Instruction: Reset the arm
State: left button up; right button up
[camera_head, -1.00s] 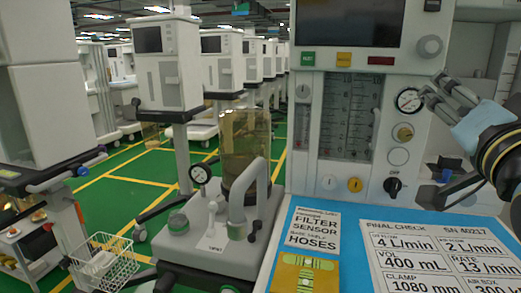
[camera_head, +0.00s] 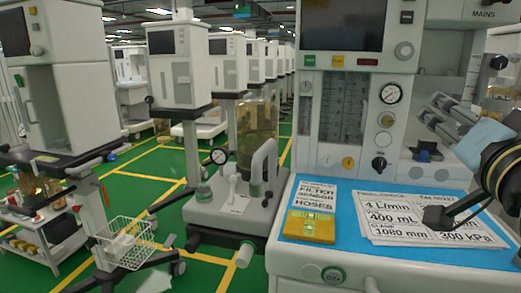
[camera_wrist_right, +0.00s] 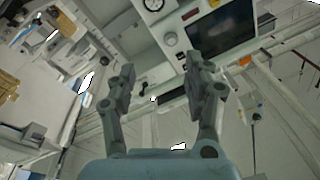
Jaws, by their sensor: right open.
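My right gripper (camera_head: 433,108) is at the right of the head view, with its grey fingers apart and nothing between them. It shows before the front panel of the near anaesthesia machine (camera_head: 407,60), above the work surface. In the right wrist view the gripper (camera_wrist_right: 160,68) has its two fingers spread and empty, with the machine's dark screen (camera_wrist_right: 224,27) beyond them. My right arm covers part of the printed cards. My left gripper is not in view.
The blue mat (camera_head: 340,232) on the cart top holds a yellow block (camera_head: 310,226) and printed cards (camera_head: 409,215). A wire basket (camera_head: 122,243) is at lower left. Green floor lies between carts.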

jog(key=s+f+n+g+y, duration=0.15)
jog(key=s+f+g, duration=0.25)
jog(key=f, duration=0.5)
jog(key=s+f+n+g, duration=0.3)
jog(key=s+f+g, duration=0.1)
jog(key=f, duration=0.4)
jog(key=s+f+n+g+y, duration=0.1)
jog(key=s+f+n+g, duration=0.1)
jog(key=s+f+g, duration=0.45)
jog(key=s+f+n+g+y, duration=0.15)
jog(key=s+f, duration=0.25)
jog(key=s, duration=0.5)
jog(key=s+d+f+g+b, duration=0.1)
jog(key=s+f+b, duration=0.1)
jog(key=f, duration=1.3)
jog(key=s+d+f+b, duration=0.2)
jog(key=f, duration=1.2)
pick_arm(q)
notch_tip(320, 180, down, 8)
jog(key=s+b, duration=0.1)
jog(key=b, duration=0.2)
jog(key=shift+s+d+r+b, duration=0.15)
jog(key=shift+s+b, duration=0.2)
pick_arm(e)
jog(key=s+f+g, duration=0.1)
jog(key=s+f, duration=1.9)
jog(key=shift+d+f+h, duration=0.4)
